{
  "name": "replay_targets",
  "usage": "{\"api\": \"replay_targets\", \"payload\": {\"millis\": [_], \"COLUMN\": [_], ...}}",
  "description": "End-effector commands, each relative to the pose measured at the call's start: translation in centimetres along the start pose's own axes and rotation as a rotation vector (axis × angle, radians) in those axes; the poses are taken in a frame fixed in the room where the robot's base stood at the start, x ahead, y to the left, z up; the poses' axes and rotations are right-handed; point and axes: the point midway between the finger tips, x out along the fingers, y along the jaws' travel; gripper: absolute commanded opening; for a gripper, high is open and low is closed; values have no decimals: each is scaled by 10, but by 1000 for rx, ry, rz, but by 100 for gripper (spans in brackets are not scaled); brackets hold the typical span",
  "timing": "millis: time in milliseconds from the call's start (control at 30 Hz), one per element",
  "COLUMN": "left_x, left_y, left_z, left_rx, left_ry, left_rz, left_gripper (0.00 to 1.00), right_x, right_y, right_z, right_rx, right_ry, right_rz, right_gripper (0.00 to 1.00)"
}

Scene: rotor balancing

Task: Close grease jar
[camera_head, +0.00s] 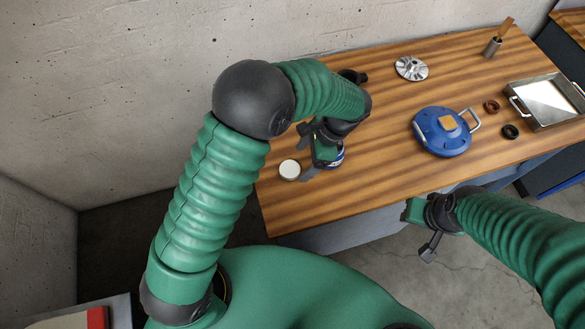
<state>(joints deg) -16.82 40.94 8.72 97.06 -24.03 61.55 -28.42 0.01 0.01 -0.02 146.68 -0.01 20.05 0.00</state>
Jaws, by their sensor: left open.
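A round white lid (289,169) lies flat on the wooden table near its left edge. The grease jar (337,157), blue and white, stands just to the right of the lid and is mostly hidden by my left gripper. My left gripper (308,158) is open, low over the table between the lid and the jar. I cannot tell whether its fingers touch the jar. My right gripper (420,230) hangs off the table's front edge, away from the jar and lid; its jaw opening is unclear.
A blue round device (441,132) with a handle sits mid-table. Behind it are a silver rotor (411,68) and a metal cup (492,47) with a brush. Two rings (491,106) and a metal tray (543,102) lie right. A wall (120,80) stands behind.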

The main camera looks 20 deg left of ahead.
Motion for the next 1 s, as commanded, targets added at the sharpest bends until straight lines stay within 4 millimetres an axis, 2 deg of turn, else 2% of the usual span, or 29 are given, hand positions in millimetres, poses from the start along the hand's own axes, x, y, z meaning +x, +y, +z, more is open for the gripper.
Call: {"api": "replay_targets", "payload": {"millis": [267,633,967,1000], "left_x": [2,50,52,52], "left_y": [-1,-6,-6,-6], "left_z": [2,1,1,1], "left_rx": [-1,0,0,0], "left_ry": [1,-2,0,0], "left_rz": [0,1,-1,0], "left_gripper": [80,80,80,77], "right_x": [0,0,0,0], "right_y": [0,0,0,0], "right_z": [0,0,0,0], "right_rx": [0,0,0,0], "right_ry": [0,0,0,0], "right_rz": [0,0,0,0], "right_gripper": [36,36,36,36]}}
